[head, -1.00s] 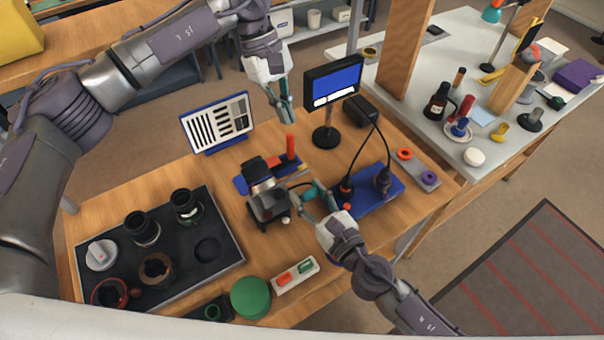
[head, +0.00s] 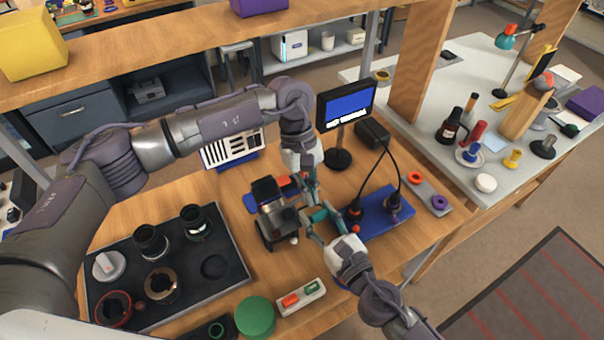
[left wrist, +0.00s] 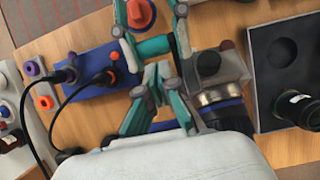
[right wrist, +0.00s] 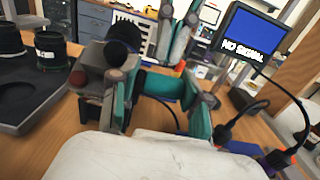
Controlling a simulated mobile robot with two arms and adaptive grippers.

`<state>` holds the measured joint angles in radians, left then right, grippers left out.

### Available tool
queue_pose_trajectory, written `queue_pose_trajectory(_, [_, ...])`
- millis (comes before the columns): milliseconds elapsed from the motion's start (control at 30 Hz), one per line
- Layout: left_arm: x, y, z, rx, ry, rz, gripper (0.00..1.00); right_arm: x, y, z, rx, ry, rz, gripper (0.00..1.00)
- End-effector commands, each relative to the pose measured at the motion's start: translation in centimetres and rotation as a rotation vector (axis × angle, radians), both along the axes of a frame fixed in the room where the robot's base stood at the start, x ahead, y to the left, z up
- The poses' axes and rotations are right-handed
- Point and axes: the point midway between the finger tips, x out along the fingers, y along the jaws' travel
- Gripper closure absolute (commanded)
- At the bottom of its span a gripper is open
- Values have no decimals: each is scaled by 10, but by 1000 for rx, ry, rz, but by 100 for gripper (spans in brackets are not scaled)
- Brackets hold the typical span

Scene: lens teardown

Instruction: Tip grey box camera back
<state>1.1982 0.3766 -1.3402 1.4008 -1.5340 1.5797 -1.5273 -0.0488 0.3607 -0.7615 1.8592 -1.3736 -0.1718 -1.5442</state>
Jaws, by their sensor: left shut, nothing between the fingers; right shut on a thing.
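The grey box camera (head: 278,222) stands on the wooden bench in the head view, its body grey and black. It also shows in the left wrist view (left wrist: 212,68) and at the left of the right wrist view (right wrist: 98,62). My right gripper (head: 312,219) is at the camera's right side, shut on it; the exact contact is partly hidden by the fingers. My left gripper (head: 310,194) is shut and empty, just behind and right of the camera, close to my right gripper. It points down in the right wrist view (right wrist: 178,45). The camera's exact tilt is hard to tell.
A black tray (head: 228,292) with lens parts lies left of the camera. A blue block (head: 375,222) with cabled plugs stands to the right. The monitor (head: 346,105) and a striped chart (head: 232,150) stand behind. A green disc (head: 255,316) and a switch box (head: 301,297) lie in front.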

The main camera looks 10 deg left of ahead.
Motion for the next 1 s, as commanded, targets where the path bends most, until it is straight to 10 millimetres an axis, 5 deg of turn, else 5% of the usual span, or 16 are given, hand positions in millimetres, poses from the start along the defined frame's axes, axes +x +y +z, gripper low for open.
queue_pose_trajectory(867, [-21,-15,-10,-2,6,-3,100,3,-5,-6,-11,4,-14,100])
queue_pose_trajectory(900, [-21,-15,-10,-2,6,-4,100,3,-5,-6,-11,4,-14,50])
queue_pose_trajectory(1000, [-21,-15,-10,-2,5,-4,100,3,-5,-5,-11,3,-13,35])
